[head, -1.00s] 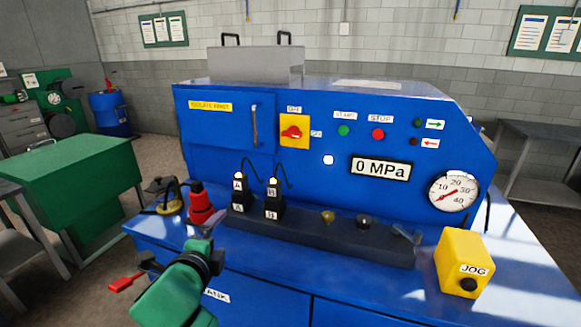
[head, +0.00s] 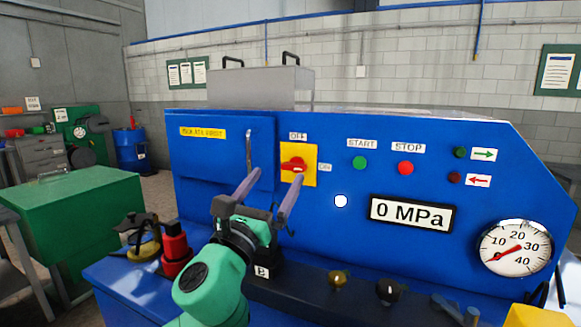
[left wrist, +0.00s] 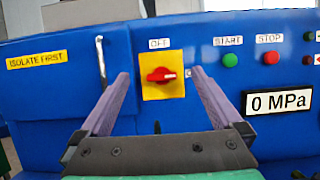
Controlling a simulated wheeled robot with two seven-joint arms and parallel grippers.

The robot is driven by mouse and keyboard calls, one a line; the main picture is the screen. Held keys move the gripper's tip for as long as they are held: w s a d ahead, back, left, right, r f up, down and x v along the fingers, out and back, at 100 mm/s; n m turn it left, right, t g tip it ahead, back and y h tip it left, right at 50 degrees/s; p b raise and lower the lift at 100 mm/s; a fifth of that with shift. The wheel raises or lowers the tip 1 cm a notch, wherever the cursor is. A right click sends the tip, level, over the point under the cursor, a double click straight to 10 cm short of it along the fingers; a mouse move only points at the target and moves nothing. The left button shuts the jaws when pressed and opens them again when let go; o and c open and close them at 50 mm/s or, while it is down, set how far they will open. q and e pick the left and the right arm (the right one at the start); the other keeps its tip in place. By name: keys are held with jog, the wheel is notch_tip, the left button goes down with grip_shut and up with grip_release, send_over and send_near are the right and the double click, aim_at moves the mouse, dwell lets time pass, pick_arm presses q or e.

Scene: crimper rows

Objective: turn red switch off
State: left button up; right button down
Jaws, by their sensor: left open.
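The red switch (head: 293,164) is a rotary knob on a yellow plate on the front of the blue machine. An OFF label (head: 298,136) sits above it and an ON label (head: 325,167) to its right. Its handle lies roughly level, in line with the ON label. My left gripper (head: 277,177) is open and empty, its two purple fingers pointing at the panel. In the left wrist view the switch (left wrist: 161,75) shows between the fingertips, with a gap on each side. Contact with it cannot be told. My right gripper is in neither view.
A green START button (head: 360,163) and red STOP button (head: 405,168) are right of the switch. A door handle (head: 249,150) stands out on the left. Below are a dark ledge with knobs (head: 338,279) and a red-topped object (head: 175,249). A yellow box (head: 530,316) is at lower right.

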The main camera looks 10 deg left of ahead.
aim_at(292, 169)
pick_arm(q)
jog(key=w, duration=0.3)
jog(key=w+d, duration=0.1)
jog(key=w, duration=0.1)
jog(key=shift+w+d+f, duration=0.1)
jog(key=shift+w+f, duration=0.05)
jog(key=shift+w, duration=0.25)
jog(key=shift+w+d+r+p, duration=0.1)
jog(key=shift+w+p, duration=0.2)
jog(key=shift+w, duration=0.35)
jog(key=shift+w+d+r+p, duration=0.1)
jog(key=shift+w+p, duration=0.2)
jog(key=shift+w, duration=0.3)
jog(key=shift+s, duration=0.1)
jog(key=shift+c, duration=1.2)
jog(key=c, duration=1.1)
jog(key=shift+c, duration=0.2)
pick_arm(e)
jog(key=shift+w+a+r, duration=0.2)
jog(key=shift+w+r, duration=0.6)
